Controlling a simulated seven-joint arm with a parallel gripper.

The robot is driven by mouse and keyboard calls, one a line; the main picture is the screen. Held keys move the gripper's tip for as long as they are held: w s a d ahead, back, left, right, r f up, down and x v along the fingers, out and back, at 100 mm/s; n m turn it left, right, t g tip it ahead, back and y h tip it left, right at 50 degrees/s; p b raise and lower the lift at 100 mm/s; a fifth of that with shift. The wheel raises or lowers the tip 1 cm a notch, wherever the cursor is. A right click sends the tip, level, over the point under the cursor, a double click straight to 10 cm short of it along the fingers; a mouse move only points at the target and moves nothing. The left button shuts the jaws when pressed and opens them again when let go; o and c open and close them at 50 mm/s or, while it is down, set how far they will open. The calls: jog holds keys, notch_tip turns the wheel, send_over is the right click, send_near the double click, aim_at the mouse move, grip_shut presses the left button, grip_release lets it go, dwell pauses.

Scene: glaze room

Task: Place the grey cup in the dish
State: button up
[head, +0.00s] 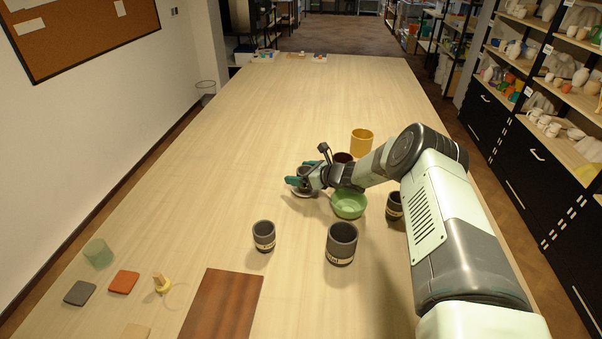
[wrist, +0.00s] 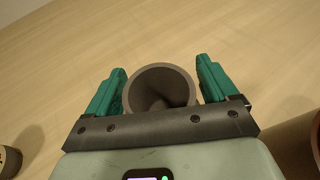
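A grey cup (wrist: 160,84) sits between the fingers of my gripper (wrist: 163,82) in the wrist view, its round mouth facing the camera. In the head view my gripper (head: 303,181) is over the middle of the table, and the cup is mostly hidden by the fingers. A green round dish (head: 348,205) stands just right of and nearer than the gripper. A pale rim shows under the gripper; I cannot tell whether the cup touches anything below.
Other dark cups with pale bands (head: 264,236) (head: 341,244) (head: 394,207) stand nearby. A yellow cup (head: 361,142) and a brown one (head: 343,158) stand behind. A brown board (head: 222,305) and coloured tiles (head: 124,282) lie front left. The far table is largely clear.

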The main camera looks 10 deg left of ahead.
jog(key=shift+r, duration=0.15)
jog(key=shift+s+d+r, duration=0.1)
jog(key=shift+d, duration=0.2)
jog(key=v, duration=1.1)
jog(key=shift+s+d+r, duration=0.1)
jog(key=shift+d, duration=0.05)
